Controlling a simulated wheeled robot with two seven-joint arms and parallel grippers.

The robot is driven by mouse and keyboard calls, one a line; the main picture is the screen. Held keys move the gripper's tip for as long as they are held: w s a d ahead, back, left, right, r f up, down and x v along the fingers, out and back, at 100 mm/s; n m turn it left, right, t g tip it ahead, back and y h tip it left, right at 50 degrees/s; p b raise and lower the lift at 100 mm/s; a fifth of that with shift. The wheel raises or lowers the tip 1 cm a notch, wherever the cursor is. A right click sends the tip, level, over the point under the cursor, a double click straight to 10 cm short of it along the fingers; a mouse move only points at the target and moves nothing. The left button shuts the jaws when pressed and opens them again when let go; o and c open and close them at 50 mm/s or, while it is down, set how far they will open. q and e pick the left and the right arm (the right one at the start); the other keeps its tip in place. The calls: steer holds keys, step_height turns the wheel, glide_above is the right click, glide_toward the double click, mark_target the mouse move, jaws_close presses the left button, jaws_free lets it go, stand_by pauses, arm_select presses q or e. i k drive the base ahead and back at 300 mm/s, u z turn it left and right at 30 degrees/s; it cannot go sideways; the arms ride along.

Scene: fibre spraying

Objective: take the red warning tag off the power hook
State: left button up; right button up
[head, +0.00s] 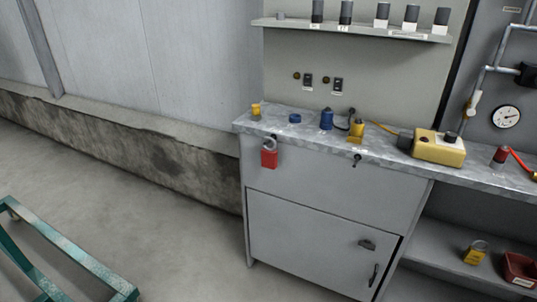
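In the head view, a red tag (269,159) with a grey loop at its top hangs at the front edge of the grey cabinet's worktop, near its left end. A small dark hook (274,137) shows just above the loop. A second dark hook (356,160) sits further right on the cabinet front, with nothing seen hanging on it. Neither of my grippers is in view.
The worktop (312,127) holds a yellow cylinder (256,109), a blue part (326,119), a yellow part (357,129) and a yellow box (438,149). A green metal frame (75,260) stands at lower left. The floor (185,235) between is clear.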

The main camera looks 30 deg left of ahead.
mark_target(270, 156)
steer(key=k, duration=0.6)
steer(key=u, duration=0.85)
steer(key=i, duration=1.25)
steer(key=u, duration=0.8)
